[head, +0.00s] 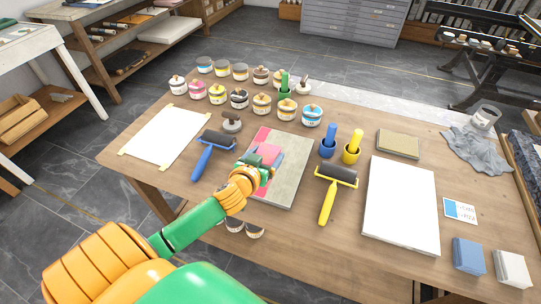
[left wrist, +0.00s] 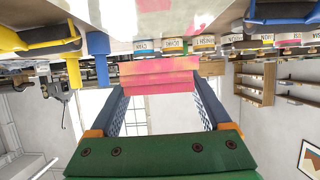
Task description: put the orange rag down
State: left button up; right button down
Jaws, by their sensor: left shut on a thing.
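My left gripper (head: 264,163) is over the grey slab (head: 292,165) near the middle of the wooden table. It is shut on the orange rag (head: 267,153), which looks pinkish orange and partly hidden by the fingers. In the left wrist view the rag (left wrist: 158,78) spans the gap between the two blue fingers, just under the upside-down table. The slab has a pink-red inked strip along its left side. I cannot tell whether the rag touches the slab. My right gripper is not in view.
A blue roller (head: 213,150) lies left of the slab and a yellow roller (head: 333,188) right of it. Several ink tins (head: 261,104) stand behind. A white sheet (head: 166,134), a white slab (head: 402,205) and a grey cloth (head: 474,150) also lie on the table (head: 290,240).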

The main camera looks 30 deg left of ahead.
pick_arm(q)
jog(key=s+d+r+h, duration=0.15)
jog(key=s+r, duration=0.25)
jog(key=s, duration=0.6)
jog(key=s+d+r+m+g+h, duration=0.4)
jog(key=d+r+m+g+h, duration=0.1)
jog(key=d+r+m+h, duration=0.5)
jog(key=d+m+h, duration=0.1)
jog(key=m+h, duration=0.1)
jog(key=m, duration=0.1)
jog(key=shift+s+d+r+m+p, duration=0.15)
jog(key=shift+d+r+m+p, duration=0.1)
jog(key=shift+d+m+p, duration=0.05)
jog(key=shift+h, duration=0.25)
